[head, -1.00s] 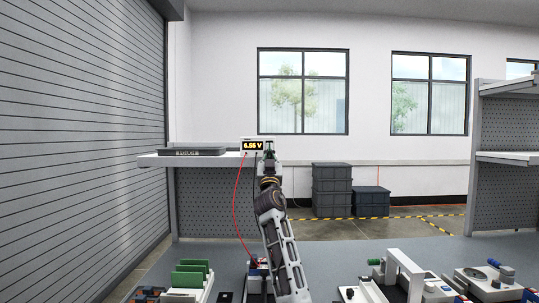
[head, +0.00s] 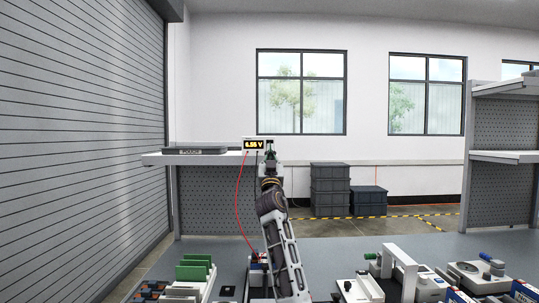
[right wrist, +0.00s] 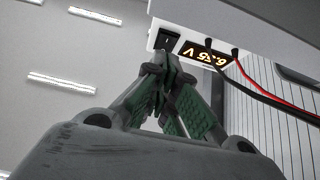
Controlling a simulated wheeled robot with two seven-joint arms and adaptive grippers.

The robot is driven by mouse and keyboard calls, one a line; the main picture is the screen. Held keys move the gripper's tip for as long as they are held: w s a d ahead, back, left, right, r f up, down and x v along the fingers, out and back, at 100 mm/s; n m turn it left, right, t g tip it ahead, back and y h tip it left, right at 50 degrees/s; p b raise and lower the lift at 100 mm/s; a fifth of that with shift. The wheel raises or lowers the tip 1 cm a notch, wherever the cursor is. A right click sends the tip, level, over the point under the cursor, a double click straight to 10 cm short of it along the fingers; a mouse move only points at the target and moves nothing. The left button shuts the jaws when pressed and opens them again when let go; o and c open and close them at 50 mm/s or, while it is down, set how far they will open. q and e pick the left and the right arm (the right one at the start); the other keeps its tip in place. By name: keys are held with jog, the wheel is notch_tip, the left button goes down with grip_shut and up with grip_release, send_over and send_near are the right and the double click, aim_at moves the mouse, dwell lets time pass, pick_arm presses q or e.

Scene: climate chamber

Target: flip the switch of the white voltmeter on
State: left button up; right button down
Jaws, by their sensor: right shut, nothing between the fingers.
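The white voltmeter (head: 248,147) stands on the shelf at the back left, its orange display lit and reading about 6.55 V. A red and a black lead hang from it. In the right wrist view the voltmeter (right wrist: 171,30) is seen from below, with its display and a black rocker switch (right wrist: 170,40) beside the display. My right gripper (head: 269,147) is at the right end of the voltmeter. Its green-padded fingers (right wrist: 168,58) are shut and empty, with the tips just by the switch; I cannot tell whether they touch it. My left gripper is not in view.
A grey tray-like case (head: 195,150) lies on the shelf (head: 160,159) left of the voltmeter. The red lead (head: 237,205) runs down to the bench. Green boards (head: 192,271) and white fixtures (head: 400,265) stand on the bench in front.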

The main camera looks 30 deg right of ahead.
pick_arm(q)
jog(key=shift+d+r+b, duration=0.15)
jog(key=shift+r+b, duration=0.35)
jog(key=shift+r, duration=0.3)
pick_arm(e)
jog(key=w+f+v, duration=0.1)
jog(key=v, duration=0.9)
jog(key=shift+d+f, duration=0.25)
jog(key=shift+f, duration=0.05)
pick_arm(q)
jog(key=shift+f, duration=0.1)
pick_arm(e)
jog(key=shift+w, duration=0.1)
